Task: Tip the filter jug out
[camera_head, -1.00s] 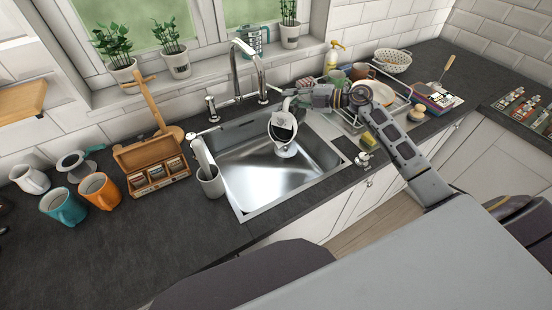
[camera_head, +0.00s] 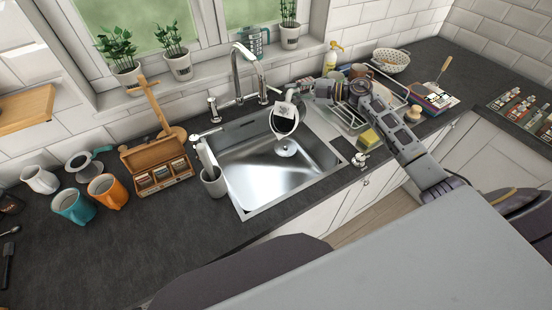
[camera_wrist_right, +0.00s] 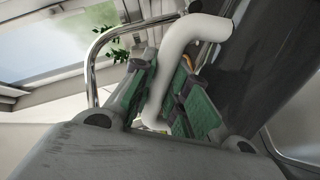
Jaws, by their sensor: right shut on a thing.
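The white filter jug (camera_head: 295,103) is in the air over the sink (camera_head: 244,210), near its right back part. It is tilted, with its dark round mouth facing toward me and down. My right gripper (camera_head: 308,97) comes in from the right and is shut on the jug's handle. In the right wrist view the curved white handle (camera_wrist_right: 180,62) lies between the green finger pads of my right gripper (camera_wrist_right: 165,95). My left gripper is not in view.
A chrome tap (camera_head: 238,75) stands behind the sink. A dish rack (camera_head: 348,122) with crockery and a yellow sponge (camera_head: 369,137) are to the right.

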